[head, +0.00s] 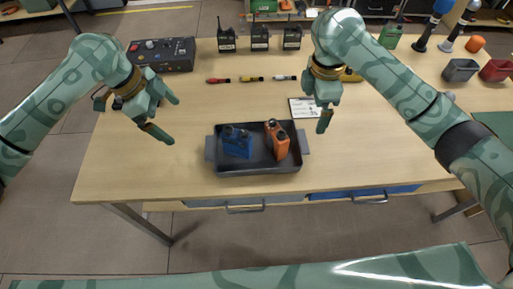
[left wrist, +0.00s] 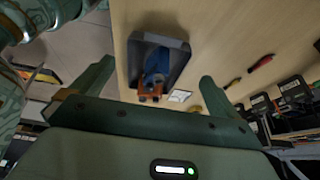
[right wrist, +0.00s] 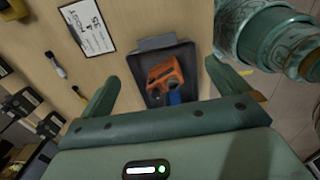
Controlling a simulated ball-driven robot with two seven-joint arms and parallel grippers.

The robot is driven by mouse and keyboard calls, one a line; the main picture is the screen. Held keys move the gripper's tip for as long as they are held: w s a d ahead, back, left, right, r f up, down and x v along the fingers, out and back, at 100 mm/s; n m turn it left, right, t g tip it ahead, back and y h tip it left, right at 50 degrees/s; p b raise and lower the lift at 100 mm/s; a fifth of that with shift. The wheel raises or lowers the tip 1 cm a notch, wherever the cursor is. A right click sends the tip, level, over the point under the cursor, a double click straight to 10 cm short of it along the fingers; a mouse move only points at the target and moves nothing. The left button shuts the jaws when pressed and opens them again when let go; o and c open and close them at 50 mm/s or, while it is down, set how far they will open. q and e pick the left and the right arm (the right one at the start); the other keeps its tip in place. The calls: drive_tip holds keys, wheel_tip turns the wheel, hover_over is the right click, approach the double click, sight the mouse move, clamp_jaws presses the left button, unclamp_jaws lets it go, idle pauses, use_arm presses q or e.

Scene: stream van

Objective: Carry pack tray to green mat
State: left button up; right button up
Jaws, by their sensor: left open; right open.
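The dark grey pack tray (head: 226,170) sits on the wooden table near its front edge, with a handle tab on each side. A blue device (head: 237,142) and an orange device (head: 277,139) stand inside it. The tray also shows in the left wrist view (left wrist: 181,61) and the right wrist view (right wrist: 135,72). My left gripper (head: 168,118) is open and empty, above and left of the tray. My right gripper (head: 322,110) is open and empty, above and right of it. A dark green flat patch (head: 491,124), probably the green mat, shows at the right edge, partly behind my right arm.
A control box (head: 162,55) stands at the back left. Several black radios (head: 260,38) line the back. Red, yellow and white markers (head: 251,78) lie mid-table. A printed card (head: 303,107) lies near my right gripper. Grey (head: 460,70) and red (head: 496,70) bins stand at right.

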sight(207, 147)
use_arm(q)
drive_tip(key=x, duration=1.5)
drive_tip(key=shift+w+d+f, duration=0.2)
drive_tip(key=shift+w+f, duration=0.15)
use_arm(e)
drive_tip(key=f, duration=1)
drive_tip(key=w+f, duration=0.1)
drive_tip(key=f, duration=0.4)
drive_tip(key=shift+f, duration=0.4)
use_arm(q)
drive_tip(key=shift+d+f, duration=0.15)
drive_tip(key=shift+f, duration=0.35)
use_arm(e)
drive_tip(key=shift+f, duration=0.5)
use_arm(q)
drive_tip(key=c, duration=1)
use_arm(e)
drive_tip(key=c, duration=1)
